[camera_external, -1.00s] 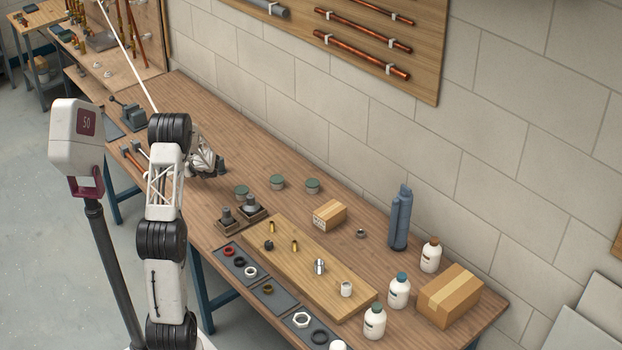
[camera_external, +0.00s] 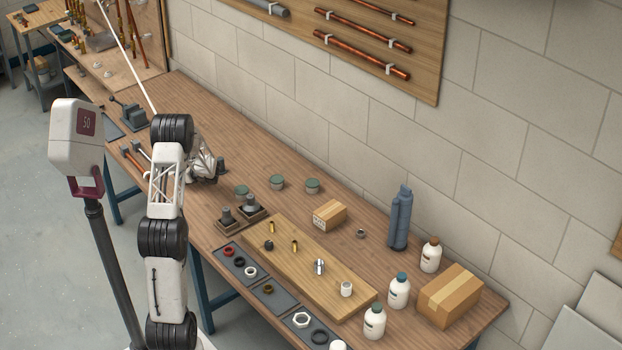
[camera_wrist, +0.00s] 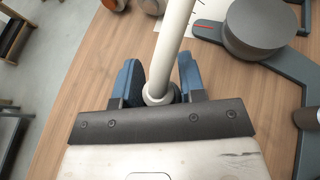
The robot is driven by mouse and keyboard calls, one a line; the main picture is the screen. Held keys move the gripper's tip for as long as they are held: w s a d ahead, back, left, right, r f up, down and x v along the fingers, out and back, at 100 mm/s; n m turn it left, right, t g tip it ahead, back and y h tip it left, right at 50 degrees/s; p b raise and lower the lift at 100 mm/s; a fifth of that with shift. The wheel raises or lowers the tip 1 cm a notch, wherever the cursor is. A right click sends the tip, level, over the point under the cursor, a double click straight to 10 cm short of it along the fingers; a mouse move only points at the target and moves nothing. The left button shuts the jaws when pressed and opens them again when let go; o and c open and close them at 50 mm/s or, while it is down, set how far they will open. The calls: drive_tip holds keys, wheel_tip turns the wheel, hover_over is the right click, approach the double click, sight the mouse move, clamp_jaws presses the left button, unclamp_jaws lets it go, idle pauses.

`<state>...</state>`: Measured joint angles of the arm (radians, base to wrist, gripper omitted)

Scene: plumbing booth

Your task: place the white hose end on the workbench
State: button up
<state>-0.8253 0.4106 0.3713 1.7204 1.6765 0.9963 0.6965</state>
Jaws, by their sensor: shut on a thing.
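The white hose (camera_external: 127,53) slants down from the top left and passes behind my arm in the external view. In the wrist view, the white hose end (camera_wrist: 174,40) runs between the two blue fingers of my gripper (camera_wrist: 161,82), which is shut on it. Its collar sits low between the fingers. In the external view, my gripper (camera_external: 206,167) is over the left part of the wooden workbench (camera_external: 262,160), partly hidden by my wrist. The bench top (camera_wrist: 85,85) lies below the fingers in the wrist view. I cannot tell whether the hose end touches it.
A grey round-topped fixture (camera_wrist: 262,28) stands close on the right in the wrist view. Green-lidded tins (camera_external: 277,182), dark fittings (camera_external: 249,207) and a wooden board (camera_external: 330,280) with small parts lie right of my gripper. Bare bench stretches behind it toward the wall.

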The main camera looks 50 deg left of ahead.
drive_tip(key=o, duration=0.9)
drive_tip(key=shift+f, duration=0.1)
drive_tip(key=shift+o, duration=0.2)
drive_tip(key=v, duration=1)
drive_tip(key=shift+w+d, duration=0.15)
drive_tip(key=shift+d, duration=0.15)
drive_tip(key=shift+w+d+r, duration=0.2)
drive_tip(key=shift+d+r, duration=0.3)
drive_tip(key=shift+d, duration=0.15)
